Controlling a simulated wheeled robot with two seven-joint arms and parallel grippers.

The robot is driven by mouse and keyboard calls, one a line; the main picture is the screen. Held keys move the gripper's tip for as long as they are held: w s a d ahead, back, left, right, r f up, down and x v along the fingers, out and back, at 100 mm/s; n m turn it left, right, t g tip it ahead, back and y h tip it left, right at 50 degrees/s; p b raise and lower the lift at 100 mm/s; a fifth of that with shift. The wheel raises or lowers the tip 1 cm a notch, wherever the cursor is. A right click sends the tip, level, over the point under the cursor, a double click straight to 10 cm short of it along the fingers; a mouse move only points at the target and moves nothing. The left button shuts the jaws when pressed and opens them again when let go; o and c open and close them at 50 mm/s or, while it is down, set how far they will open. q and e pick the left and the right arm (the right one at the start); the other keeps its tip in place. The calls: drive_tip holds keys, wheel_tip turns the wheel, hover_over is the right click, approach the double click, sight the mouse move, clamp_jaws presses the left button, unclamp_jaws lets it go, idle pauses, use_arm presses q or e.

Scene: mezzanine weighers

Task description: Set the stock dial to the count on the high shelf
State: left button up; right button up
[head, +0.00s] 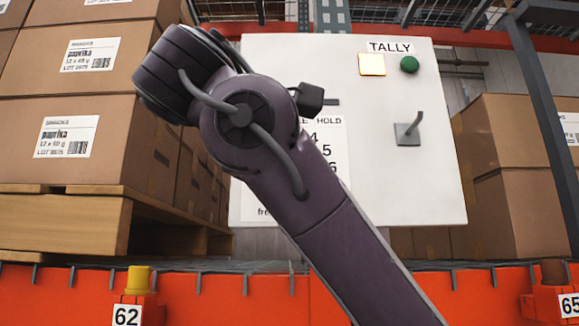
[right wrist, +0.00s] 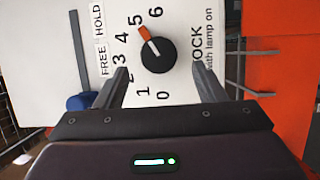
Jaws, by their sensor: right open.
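The stock dial (right wrist: 158,55) is a black round knob with a white pointer line and an orange tip on a white panel numbered 0 to 6. Its pointer is toward the 5. My right gripper (right wrist: 160,70) is open, with one finger on each side of the dial and gaps between. In the head view my right arm covers the dial and part of the white panel (head: 440,190). Printed words "FREE" and "HOLD" (right wrist: 100,38) show beside the numbers. My left gripper is not in view, nor can I make out a high shelf with its count.
Under the "TALLY" label are a pale yellow square lamp (head: 371,64), a green round button (head: 409,64) and a grey lever (head: 408,132). A blue knob (right wrist: 79,102) shows in the wrist view. Cartons (head: 60,135) stand left; an orange beam (head: 210,292) runs below.

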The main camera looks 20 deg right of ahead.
drive_tip(key=b+v, duration=0.1)
drive_tip(key=v, duration=0.2)
drive_tip(key=shift+s+a+b, duration=0.1)
drive_tip(key=shift+s+b, duration=0.05)
drive_tip(key=shift+b, duration=0.2)
drive_tip(key=shift+f, duration=0.1)
